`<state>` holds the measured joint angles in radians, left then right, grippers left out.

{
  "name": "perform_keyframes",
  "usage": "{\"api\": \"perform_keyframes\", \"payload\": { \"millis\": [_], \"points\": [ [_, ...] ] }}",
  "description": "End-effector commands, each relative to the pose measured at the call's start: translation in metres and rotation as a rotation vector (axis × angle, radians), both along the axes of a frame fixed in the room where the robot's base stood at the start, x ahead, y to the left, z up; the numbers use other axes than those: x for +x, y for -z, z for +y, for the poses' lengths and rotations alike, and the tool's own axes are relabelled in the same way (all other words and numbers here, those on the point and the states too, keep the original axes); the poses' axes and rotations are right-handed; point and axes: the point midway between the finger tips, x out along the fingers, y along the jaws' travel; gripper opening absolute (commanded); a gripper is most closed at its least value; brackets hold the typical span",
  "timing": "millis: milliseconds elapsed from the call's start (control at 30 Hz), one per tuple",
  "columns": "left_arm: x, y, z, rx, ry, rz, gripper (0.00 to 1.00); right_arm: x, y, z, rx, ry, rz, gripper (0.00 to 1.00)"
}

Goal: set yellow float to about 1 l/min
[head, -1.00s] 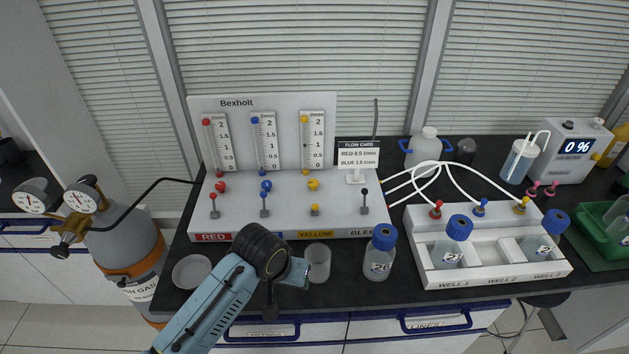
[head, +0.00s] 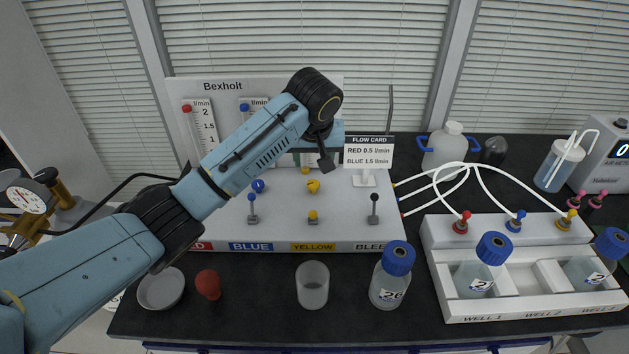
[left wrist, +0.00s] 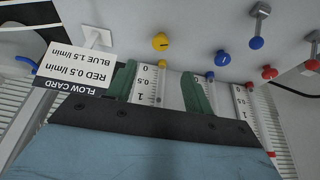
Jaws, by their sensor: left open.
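The yellow flow meter is hidden behind my arm in the head view, except its yellow bottom fitting (head: 305,171). In the left wrist view its scale (left wrist: 146,84) shows upside down between my fingers; I cannot see the float's height. The round yellow knob (head: 313,187) sits below the meter and shows in the left wrist view (left wrist: 160,42). My left gripper (left wrist: 158,69) is open, its green fingers on either side of the scale, with nothing seen gripped. Whether they touch the meter is unclear. My right gripper is not in view.
The flow card (head: 369,152) stands right of my gripper. The blue knob (head: 258,186) and levers stand on the panel. A red object (head: 208,284), dish (head: 161,288), empty beaker (head: 313,285) and bottle (head: 390,277) stand in front. White tubes run right to the well rack (head: 450,300).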

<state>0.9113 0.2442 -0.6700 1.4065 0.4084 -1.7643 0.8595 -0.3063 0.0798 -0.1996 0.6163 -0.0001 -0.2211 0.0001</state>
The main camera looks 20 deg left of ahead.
Motion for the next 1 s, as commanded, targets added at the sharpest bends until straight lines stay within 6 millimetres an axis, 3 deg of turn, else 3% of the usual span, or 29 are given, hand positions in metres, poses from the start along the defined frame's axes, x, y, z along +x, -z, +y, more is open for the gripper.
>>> {"api": "perform_keyframes", "payload": {
  "millis": [100, 300, 500, 1000],
  "points": [
    [0.008, 0.026, 0.004, 0.002, -0.002, 0.005, 0.52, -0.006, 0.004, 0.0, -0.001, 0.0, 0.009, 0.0],
    [0.024, 0.066, 0.008, 0.002, 0.0, 0.004, 0.52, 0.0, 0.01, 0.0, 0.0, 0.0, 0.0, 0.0],
    [0.035, 0.092, 0.011, 0.001, 0.001, 0.002, 0.52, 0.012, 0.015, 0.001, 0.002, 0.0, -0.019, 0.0],
    [0.04, 0.103, 0.012, 0.0, 0.003, 0.0, 0.49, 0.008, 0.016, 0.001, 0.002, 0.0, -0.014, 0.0]
  ]
}}
